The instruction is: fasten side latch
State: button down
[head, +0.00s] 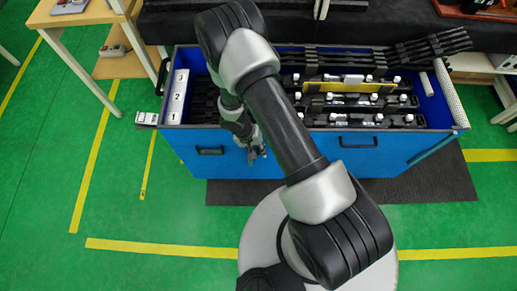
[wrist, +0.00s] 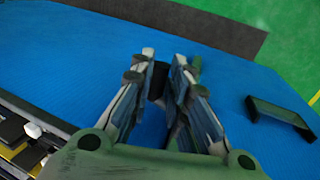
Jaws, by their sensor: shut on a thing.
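A blue crate (head: 300,150) holds black trim parts. My gripper (head: 257,150) is at its front face, between two dark handles, in the head view. In the wrist view my gripper (wrist: 160,72) has its fingers close together over the blue wall (wrist: 75,70). A small dark piece (wrist: 158,82) sits between the fingertips, and it looks like the side latch. The jaws are shut on it. The fingers hide most of it, so I cannot tell whether it is fastened.
A dark handle (wrist: 280,115) is to the right of my gripper in the wrist view. The other handle (head: 358,142) is farther right in the head view. A white strip numbered 1 to 3 (head: 178,97) stands at the crate's left end. Green floor lies in front.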

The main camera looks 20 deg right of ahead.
jog(key=shift+w+a+r+g+h+b, duration=0.1)
jog(key=shift+r+g+h+b, duration=0.3)
jog(key=shift+h+b, duration=0.5)
jog(key=shift+a+r+g+h+b, duration=0.1)
jog(key=shift+r+g+h+b, duration=0.1)
jog(key=shift+r+h+b, duration=0.55)
jog(key=shift+f, duration=0.15)
jog(key=c, duration=1.5)
grip_release()
jog(key=shift+c, duration=0.2)
jog(key=v, duration=1.2)
